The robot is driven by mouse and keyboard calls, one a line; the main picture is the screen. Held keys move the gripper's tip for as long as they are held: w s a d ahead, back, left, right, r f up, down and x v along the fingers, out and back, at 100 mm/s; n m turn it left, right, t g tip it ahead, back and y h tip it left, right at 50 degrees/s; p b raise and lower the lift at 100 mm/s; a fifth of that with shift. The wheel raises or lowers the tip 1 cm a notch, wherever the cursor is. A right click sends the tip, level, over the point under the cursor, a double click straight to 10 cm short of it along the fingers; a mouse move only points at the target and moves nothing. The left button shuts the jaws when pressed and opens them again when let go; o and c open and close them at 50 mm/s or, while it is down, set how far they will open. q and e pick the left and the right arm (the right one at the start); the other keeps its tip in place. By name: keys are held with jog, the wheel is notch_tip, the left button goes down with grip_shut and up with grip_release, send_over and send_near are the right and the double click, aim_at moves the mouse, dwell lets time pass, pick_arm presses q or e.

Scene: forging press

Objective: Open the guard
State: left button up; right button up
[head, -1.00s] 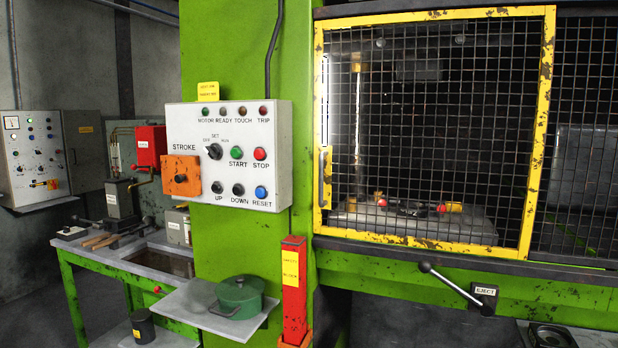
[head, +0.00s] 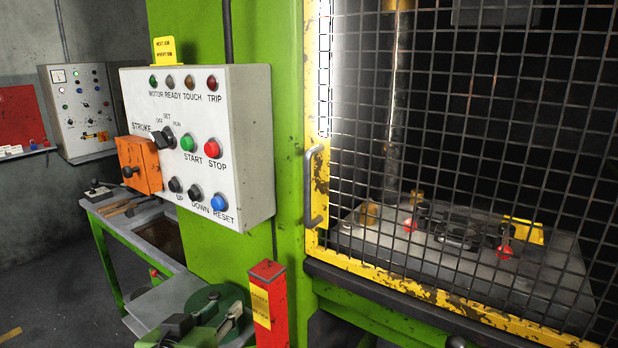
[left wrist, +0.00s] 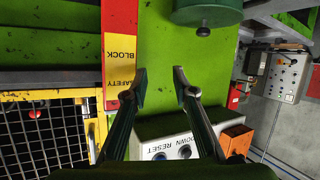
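The guard (head: 322,215) is a yellow-framed mesh door, closed across the press opening at the right of the head view. Its grey bar handle (head: 314,187) stands upright on the left frame edge. The guard also shows at the left of the left wrist view (left wrist: 50,97), with mesh behind its yellow edge. My left gripper (head: 205,322) is low in the head view, in front of the shelf and below the control box, left of the handle. In the left wrist view its two fingers (left wrist: 161,84) are spread with nothing between them. My right gripper is not in view.
The control box (head: 245,115) juts out left of the guard. A red safety block (head: 268,300) stands between my left gripper and the guard. A green pot (left wrist: 207,10) shows in the left wrist view. Inside the press, red-tipped parts lie on a grey bed (head: 375,235).

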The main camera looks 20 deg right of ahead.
pick_arm(q)
jog(key=s+d+r+m+t+h, duration=0.1)
jog(key=s+d+r+h, duration=0.1)
jog(key=r, duration=0.5)
jog(key=s+d+r+m+h, duration=0.1)
jog(key=d+r, duration=0.1)
jog(key=r, duration=0.5)
jog(key=m+h, duration=0.2)
jog(key=h, duration=0.1)
send_near(306, 188)
jog(key=p+x, duration=0.4)
jog(key=x, duration=0.6)
jog(key=shift+w+d, duration=0.25)
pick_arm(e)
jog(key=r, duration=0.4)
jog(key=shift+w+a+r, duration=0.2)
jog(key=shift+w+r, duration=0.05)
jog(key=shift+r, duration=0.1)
pick_arm(q)
jog(key=shift+c, duration=0.3)
grip_shut()
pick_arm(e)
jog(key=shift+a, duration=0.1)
